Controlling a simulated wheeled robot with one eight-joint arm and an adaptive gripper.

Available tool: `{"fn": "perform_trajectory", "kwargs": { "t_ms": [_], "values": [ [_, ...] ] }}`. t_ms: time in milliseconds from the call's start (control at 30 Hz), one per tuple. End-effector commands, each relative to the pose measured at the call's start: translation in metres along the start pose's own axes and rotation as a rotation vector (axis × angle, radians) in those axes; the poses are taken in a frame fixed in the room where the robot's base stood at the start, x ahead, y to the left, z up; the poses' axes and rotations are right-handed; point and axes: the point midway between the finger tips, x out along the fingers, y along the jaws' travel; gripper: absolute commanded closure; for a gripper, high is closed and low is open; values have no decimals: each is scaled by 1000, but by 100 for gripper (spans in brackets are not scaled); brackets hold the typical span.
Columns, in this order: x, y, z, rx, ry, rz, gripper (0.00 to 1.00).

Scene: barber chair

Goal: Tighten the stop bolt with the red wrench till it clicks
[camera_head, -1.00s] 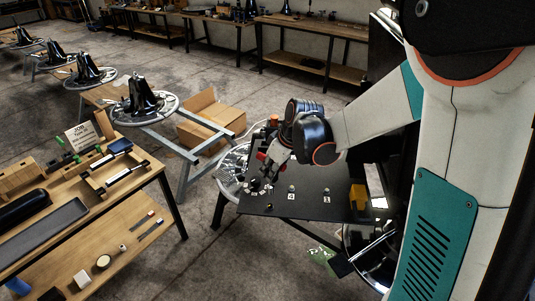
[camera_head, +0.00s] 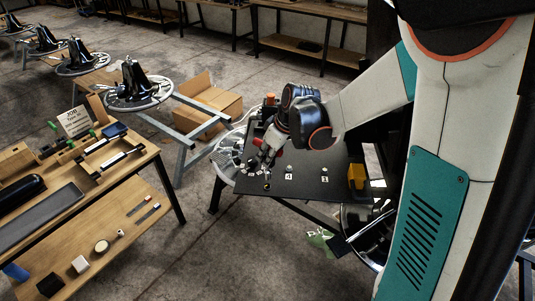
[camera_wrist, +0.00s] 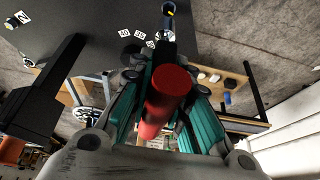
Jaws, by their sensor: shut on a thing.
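My gripper (camera_wrist: 165,105) is shut on the red wrench (camera_wrist: 168,88), whose red handle lies between the fingers in the wrist view. Its dark shaft reaches up the picture toward a dark round bolt head (camera_wrist: 168,12) with a yellow mark, likely the stop bolt. I cannot tell whether the wrench is seated on it. In the head view my gripper (camera_head: 266,150) is above the left part of a dark plate (camera_head: 308,180), with a bit of red showing. A small dark piece with a yellow mark (camera_head: 267,186) stands at the plate's front edge, below the gripper.
Small white number tags (camera_wrist: 138,35) lie beside the bolt head. Two numbered tags with pale knobs (camera_head: 289,172) and a yellow block (camera_head: 356,176) are on the plate. A wooden workbench (camera_head: 130,185) with tools stands left. Open floor (camera_head: 240,245) lies between bench and plate.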

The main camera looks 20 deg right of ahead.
Motion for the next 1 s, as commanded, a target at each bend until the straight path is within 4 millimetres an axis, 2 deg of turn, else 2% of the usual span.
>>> {"fn": "perform_trajectory", "kwargs": {
  "t_ms": [533,1000],
  "values": [
    [34,0,14,0,0,0,100],
    [30,0,13,0,0,0,100]
  ]
}}
